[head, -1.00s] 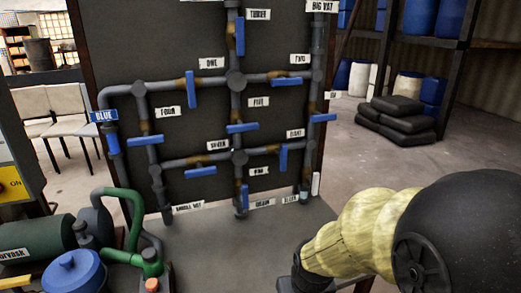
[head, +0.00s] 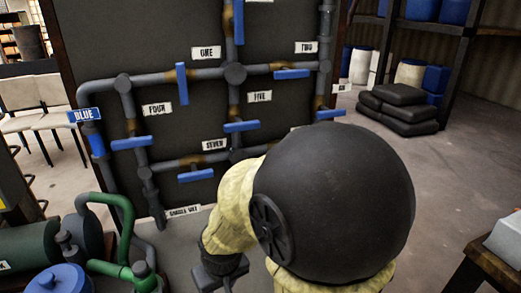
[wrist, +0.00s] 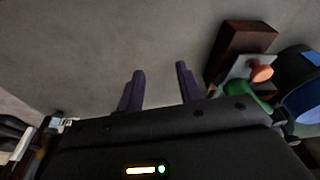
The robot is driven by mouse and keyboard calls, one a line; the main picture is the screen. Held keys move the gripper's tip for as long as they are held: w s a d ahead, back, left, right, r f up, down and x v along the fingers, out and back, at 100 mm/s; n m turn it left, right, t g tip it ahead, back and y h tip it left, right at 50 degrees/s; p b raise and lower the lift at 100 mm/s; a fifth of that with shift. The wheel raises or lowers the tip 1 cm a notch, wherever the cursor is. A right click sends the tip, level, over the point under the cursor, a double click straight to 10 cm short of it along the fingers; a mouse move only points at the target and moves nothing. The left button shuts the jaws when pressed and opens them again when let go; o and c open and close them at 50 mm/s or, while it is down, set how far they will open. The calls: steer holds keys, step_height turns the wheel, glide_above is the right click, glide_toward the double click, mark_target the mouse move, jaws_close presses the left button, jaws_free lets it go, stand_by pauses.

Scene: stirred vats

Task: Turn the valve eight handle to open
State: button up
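The pipe board (head: 200,120) with blue valve handles fills the middle of the head view. The valve eight handle is hidden now behind my arm, at the lower right of the board. The blue handle by the SEVEN label (head: 214,145) lies level on the lower pipe (head: 181,164). The blue handle near the FIVE label (head: 241,126) is also level. In the wrist view, my gripper (wrist: 160,68) has two dark fingers spread apart with nothing between them. It points over bare grey floor, away from any handle. In the head view its fingers cannot be made out.
Green pipework and a tank (head: 40,235) stand at the lower left, with a blue lidded vessel (head: 55,279). A table corner (head: 490,262) is at the lower right. Black sacks (head: 400,108) and a barrel rack are at the back right. Floor between them is open.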

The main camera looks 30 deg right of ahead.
steer(key=shift+w, duration=0.25)
steer(key=shift+o, duration=0.5)
steer(key=shift+s, duration=0.1)
steer(key=w+d+r+m+t+h+p, duration=0.15)
steer(key=w+d+t, duration=0.3)
steer(key=d, duration=0.55)
steer(key=w+d+r+t+h+p, duration=0.1)
steer(key=w+d+r+t, duration=0.3)
steer(key=d, duration=0.5)
steer(key=s+d+r+t, duration=0.2)
steer(key=d+r+t, duration=0.1)
steer(key=d+r, duration=0.1)
steer(key=s+d+r+m+t+h+p, duration=0.1)
steer(key=s+d+r+t, duration=0.1)
steer(key=d, duration=0.4)
step_height(320, 180, up, 2)
steer(key=shift+s+d+r+t, duration=0.1)
steer(key=shift+s+d+t, duration=0.15)
steer(key=shift+t, duration=0.5)
steer(key=shift+w+h, duration=0.1)
steer(key=shift+h, duration=0.15)
